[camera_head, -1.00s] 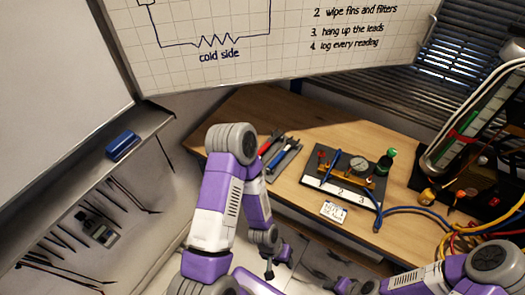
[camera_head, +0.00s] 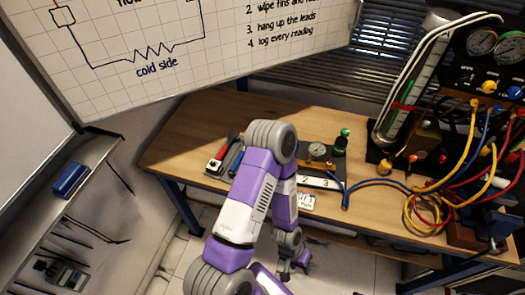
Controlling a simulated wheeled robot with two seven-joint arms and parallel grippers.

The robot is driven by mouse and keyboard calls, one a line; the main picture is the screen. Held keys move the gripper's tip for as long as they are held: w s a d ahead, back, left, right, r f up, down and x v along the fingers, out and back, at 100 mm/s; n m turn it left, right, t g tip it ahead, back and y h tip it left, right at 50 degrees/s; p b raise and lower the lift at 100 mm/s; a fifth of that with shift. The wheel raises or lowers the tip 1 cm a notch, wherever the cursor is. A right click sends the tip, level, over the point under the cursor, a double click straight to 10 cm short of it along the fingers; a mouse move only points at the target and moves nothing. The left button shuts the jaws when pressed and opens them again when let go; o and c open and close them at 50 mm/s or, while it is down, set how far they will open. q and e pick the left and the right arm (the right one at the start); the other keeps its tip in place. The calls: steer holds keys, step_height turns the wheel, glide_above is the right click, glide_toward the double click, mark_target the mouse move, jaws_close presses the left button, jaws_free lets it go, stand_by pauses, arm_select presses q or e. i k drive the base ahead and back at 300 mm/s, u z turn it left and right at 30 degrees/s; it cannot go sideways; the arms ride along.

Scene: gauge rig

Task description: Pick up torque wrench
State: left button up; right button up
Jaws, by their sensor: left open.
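My left gripper (camera_head: 294,271) is open and empty. It hangs low in front of the bench, below its front edge and apart from the tools. My right gripper is out of view.
On the workbench (camera_head: 182,140), a black gauge board (camera_head: 322,160) stands partly behind my left arm. A blue hose and red and yellow hoses run right to a gauge panel (camera_head: 482,42). A blue eraser (camera_head: 70,180) rests on the whiteboard ledge. The bench's left end is clear.

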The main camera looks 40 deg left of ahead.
mark_target(232, 137)
steer(key=z, duration=1.4)
steer(key=k, duration=1.1)
steer(key=u, duration=1.75)
